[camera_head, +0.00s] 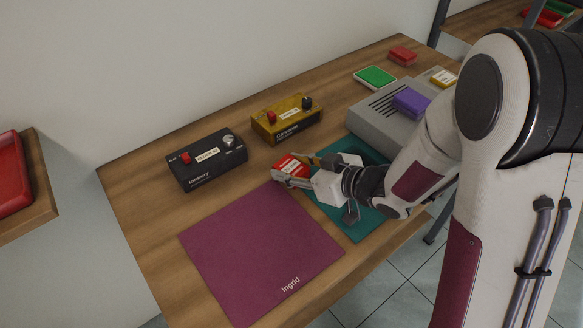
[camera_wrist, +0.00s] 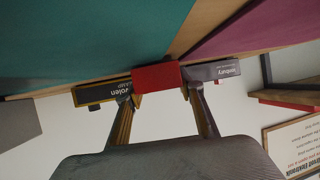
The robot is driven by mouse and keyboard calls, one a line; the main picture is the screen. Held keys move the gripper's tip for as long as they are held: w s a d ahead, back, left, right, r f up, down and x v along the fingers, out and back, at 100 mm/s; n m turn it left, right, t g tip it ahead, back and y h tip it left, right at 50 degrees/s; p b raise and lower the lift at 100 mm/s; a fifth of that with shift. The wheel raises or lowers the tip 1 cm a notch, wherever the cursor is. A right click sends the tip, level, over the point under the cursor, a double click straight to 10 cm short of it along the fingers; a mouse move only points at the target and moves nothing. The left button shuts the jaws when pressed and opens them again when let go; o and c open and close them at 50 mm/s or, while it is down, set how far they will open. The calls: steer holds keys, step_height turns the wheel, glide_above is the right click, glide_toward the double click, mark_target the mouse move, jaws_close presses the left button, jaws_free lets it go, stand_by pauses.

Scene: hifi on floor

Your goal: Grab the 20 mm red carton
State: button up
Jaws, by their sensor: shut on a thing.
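A red carton (camera_head: 290,164) with a white label is between the fingertips of my gripper (camera_head: 296,170) in the head view. My gripper is shut on it, near the far edges of the purple and teal mats. In the wrist view the red carton (camera_wrist: 157,76) sits between the two fingertips (camera_wrist: 161,92). From these views I cannot tell whether the carton touches the surface below. Another red carton (camera_head: 402,56) lies at the far back corner of the table.
A black box with knobs (camera_head: 208,162) and a yellow one (camera_head: 287,119) stand along the wall. A purple mat (camera_head: 250,240) and a teal mat (camera_head: 352,228) lie in front. A grey unit (camera_head: 372,124) bears a purple box (camera_head: 411,102); a green box (camera_head: 375,77) is behind.

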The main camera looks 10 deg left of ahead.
mark_target(292, 167)
steer(key=shift+r, duration=4.85)
